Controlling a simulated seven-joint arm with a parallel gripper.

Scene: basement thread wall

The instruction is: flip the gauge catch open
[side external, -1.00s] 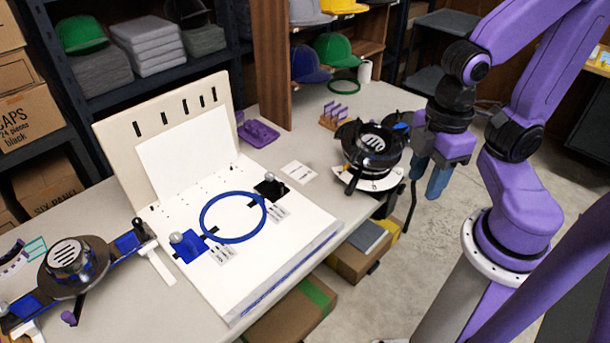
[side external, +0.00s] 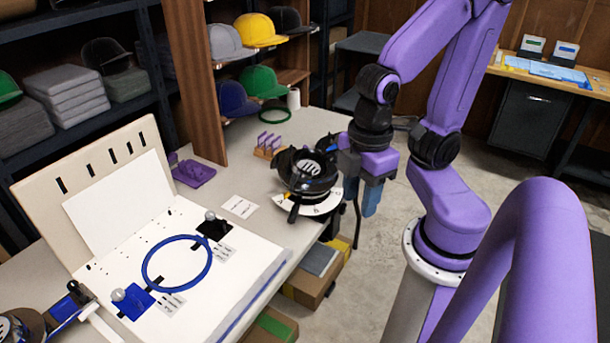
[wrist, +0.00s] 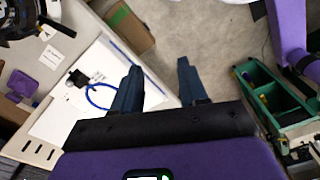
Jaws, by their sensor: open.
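A black round device with a slotted dome top (side external: 303,170) stands at the right end of the table; I take it to be the gauge. A white curved scale plate (side external: 312,204) shows under it, with a black lever (side external: 293,212) at its front. It shows partly at the top left of the wrist view (wrist: 20,18), cut off by the edge. I cannot tell which part is the catch, or its state. My gripper (wrist: 158,72), with blue fingers apart and empty, hangs just right of the device in the side view (side external: 366,195), beyond the table edge and not touching it.
A white board (side external: 235,262) with a blue hoop (side external: 148,275) lies left of the device. A white card (side external: 239,207) and a purple comb-like part on a wooden block (side external: 268,148) are nearby. Boxes (side external: 312,275) sit below the table. A green tray (wrist: 270,95) shows in the wrist view.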

